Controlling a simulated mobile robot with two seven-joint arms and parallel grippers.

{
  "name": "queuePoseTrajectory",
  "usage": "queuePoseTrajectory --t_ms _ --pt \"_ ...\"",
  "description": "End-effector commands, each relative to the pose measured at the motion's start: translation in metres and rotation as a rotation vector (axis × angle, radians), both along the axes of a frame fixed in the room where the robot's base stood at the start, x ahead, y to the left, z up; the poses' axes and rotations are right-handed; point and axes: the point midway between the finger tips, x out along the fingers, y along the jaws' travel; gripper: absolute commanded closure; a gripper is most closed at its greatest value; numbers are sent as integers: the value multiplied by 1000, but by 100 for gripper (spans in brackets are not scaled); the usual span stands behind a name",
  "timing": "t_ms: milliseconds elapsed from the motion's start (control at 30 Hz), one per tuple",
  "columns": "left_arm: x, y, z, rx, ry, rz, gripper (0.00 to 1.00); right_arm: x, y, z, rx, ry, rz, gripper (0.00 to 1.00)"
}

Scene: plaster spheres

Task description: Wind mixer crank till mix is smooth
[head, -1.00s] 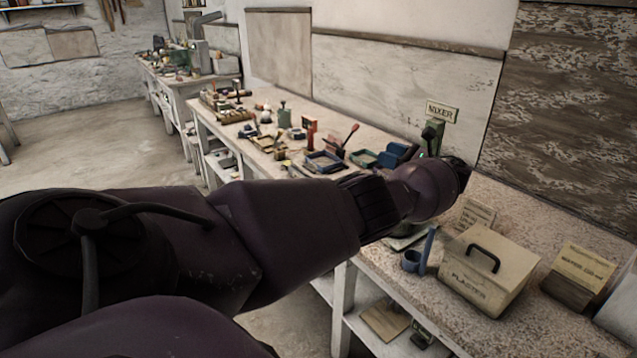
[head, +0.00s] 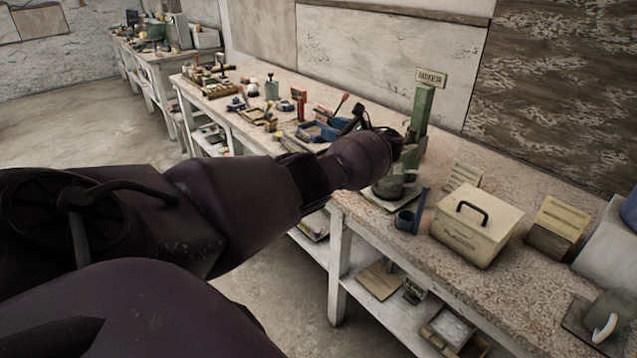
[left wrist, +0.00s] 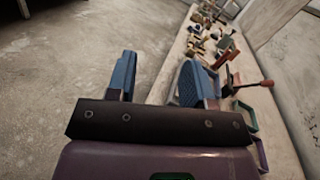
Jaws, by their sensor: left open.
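The mixer (head: 423,108) is a green post with a MIXER sign (head: 431,79) on top. A grey-green bowl (head: 392,186) stands at its foot on a pale base. My left wrist covers part of the mixer, and I cannot make out its crank or the mix in the bowl. My left gripper (left wrist: 158,80) shows in the left wrist view with two blue fingers apart and nothing between them. In the head view its fingers are mostly hidden beyond my wrist, to the left of the mixer post. My right gripper is not in view.
A blue scoop or cup (head: 407,219) and a lidded plaster box (head: 476,226) stand right of the bowl. A smaller labelled box (head: 557,228) is further right. Blue trays and a red-handled lever (left wrist: 254,84) crowd the bench left of the mixer. The floor is clear.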

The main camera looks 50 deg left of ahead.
Motion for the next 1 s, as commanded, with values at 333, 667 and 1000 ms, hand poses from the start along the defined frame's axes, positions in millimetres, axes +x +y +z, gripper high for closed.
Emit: queuePoseTrajectory --t_ms 333,667,1000 --pt "-9 7 -56 -76 -72 -119 52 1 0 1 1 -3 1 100" --pt "-22 9 -108 -164 -152 -223 52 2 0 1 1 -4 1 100" --pt "-38 7 -153 -256 -238 -310 52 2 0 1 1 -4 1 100"
